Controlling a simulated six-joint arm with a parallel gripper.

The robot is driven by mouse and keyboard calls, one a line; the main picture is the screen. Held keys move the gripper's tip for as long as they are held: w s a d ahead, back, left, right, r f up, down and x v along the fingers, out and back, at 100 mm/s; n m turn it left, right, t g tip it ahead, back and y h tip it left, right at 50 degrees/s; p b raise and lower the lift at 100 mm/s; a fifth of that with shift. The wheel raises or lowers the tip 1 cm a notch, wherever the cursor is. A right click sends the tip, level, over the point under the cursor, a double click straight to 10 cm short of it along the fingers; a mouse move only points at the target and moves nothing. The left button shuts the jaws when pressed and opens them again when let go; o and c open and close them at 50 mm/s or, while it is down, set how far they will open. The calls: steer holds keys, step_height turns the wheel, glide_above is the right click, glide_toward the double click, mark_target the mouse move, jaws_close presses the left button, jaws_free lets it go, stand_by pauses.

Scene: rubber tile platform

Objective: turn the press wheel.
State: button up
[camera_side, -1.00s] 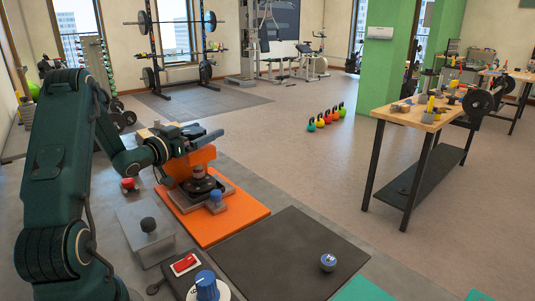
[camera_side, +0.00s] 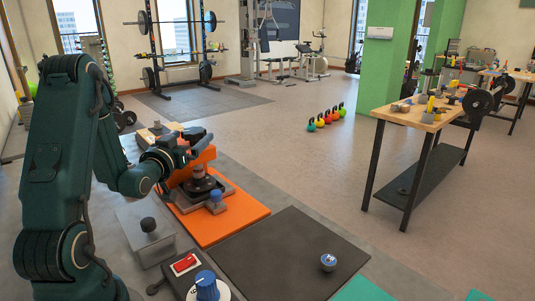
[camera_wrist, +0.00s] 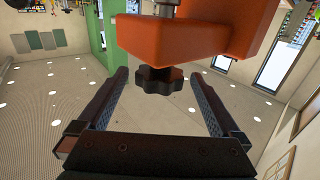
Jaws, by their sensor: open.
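The orange press (camera_side: 203,160) stands on an orange mat. In the wrist view its orange frame (camera_wrist: 205,30) fills the top, with a metal screw through it. The dark, lobed press wheel (camera_wrist: 160,82) sits at the end of this screw. My gripper (camera_wrist: 160,76) is open, with one finger on each side of the wheel and a visible gap on both sides. In the side view my gripper (camera_side: 197,140) is at the top of the press, and the wheel cannot be clearly made out there between the fingers.
A dark round part (camera_side: 201,183) is on the press's grey base, with a blue knob (camera_side: 215,195) beside it. A grey box with a black knob (camera_side: 149,225), a red switch (camera_side: 185,263) and a blue dial (camera_side: 207,284) stand nearer. The black mat (camera_side: 270,245) is mostly clear.

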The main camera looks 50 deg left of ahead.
mark_target(192, 134)
step_height(192, 134, up, 5)
steer(key=shift+w+f, duration=0.1)
steer(key=shift+w+d, duration=0.25)
steer(key=w+d+m+g+h, duration=0.1)
steer(key=d+m+g+h, duration=0.35)
steer(key=d, duration=0.75)
steer(key=s+d+m+g+h, duration=0.2)
steer(key=s+d+h, duration=0.4)
steer(key=s+d, duration=0.4)
steer(key=shift+s+d, duration=0.4)
steer(key=shift+d, duration=1.35)
steer(key=shift+g, duration=0.25)
